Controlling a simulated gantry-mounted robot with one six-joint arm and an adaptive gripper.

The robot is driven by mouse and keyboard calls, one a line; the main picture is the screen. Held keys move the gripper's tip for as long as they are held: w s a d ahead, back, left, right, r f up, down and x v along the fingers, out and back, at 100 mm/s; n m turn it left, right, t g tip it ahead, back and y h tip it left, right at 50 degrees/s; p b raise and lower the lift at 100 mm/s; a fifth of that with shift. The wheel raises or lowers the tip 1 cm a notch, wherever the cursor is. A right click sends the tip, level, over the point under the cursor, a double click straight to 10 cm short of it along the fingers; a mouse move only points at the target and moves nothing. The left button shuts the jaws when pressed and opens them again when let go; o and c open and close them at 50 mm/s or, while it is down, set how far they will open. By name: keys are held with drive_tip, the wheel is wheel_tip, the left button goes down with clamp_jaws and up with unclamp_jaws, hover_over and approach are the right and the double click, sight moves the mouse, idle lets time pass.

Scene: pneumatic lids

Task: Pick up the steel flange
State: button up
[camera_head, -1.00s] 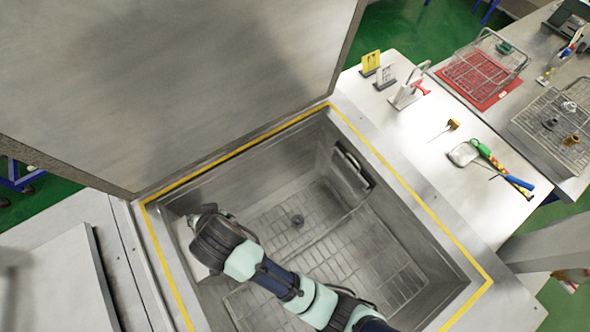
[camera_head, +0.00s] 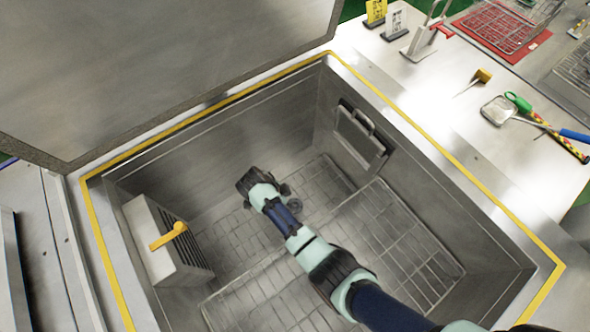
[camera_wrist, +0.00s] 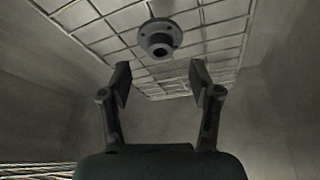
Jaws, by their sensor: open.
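The steel flange (camera_wrist: 160,37) is a round grey disc with a raised hub and a central bore. It lies on the wire grid at the bottom of the tank. In the wrist view it sits beyond my gripper (camera_wrist: 158,82), roughly centred between the two fingers but ahead of their tips. My gripper is open, with nothing between the fingers. In the head view the flange (camera_head: 296,205) is small and close beside the end of my arm; the arm largely hides my gripper there.
The tank's walls and yellow-edged rim (camera_head: 420,130) surround my arm. A grey louvred box with a yellow handle (camera_head: 167,236) is on the left wall, and a handled plate (camera_head: 358,138) on the far right wall. The big lid (camera_head: 150,60) stands open.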

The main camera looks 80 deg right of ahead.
sight(294, 204)
drive_tip(key=b+x, duration=0.3)
drive_tip(key=x, duration=0.2)
drive_tip(key=shift+f, duration=0.15)
drive_tip(key=shift+c, duration=0.7)
clamp_jaws()
